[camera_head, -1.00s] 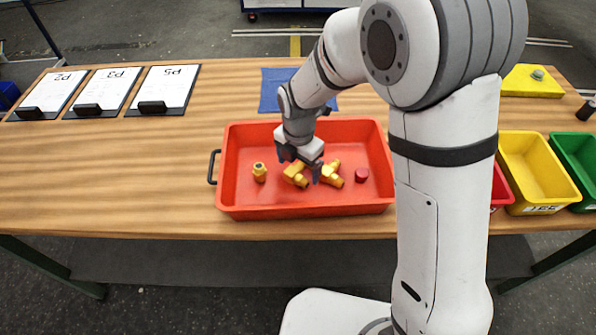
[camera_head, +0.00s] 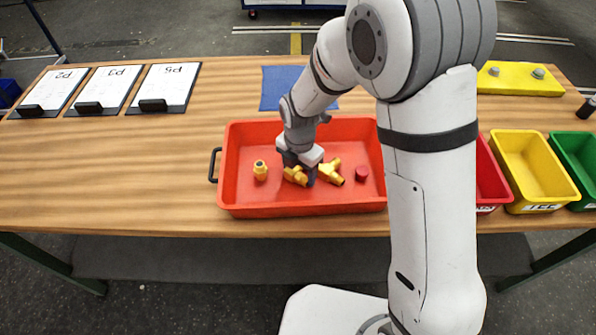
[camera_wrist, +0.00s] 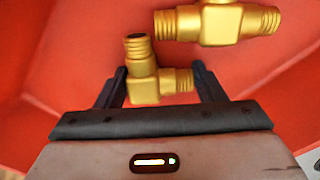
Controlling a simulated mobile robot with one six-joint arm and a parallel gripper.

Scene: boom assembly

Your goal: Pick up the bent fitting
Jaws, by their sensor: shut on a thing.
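A gold tee fitting (camera_head: 331,171) lies just to the right, apart from the fingers; the tee also shows at the top of the wrist view (camera_wrist: 218,23).
A small upright gold fitting (camera_head: 260,170) stands left of my gripper and a red cap (camera_head: 362,174) lies to the right, both in the tray. A yellow bin (camera_head: 540,196) and a green bin (camera_head: 590,190) stand at the right. The table left of the tray is clear up to the clipboards.

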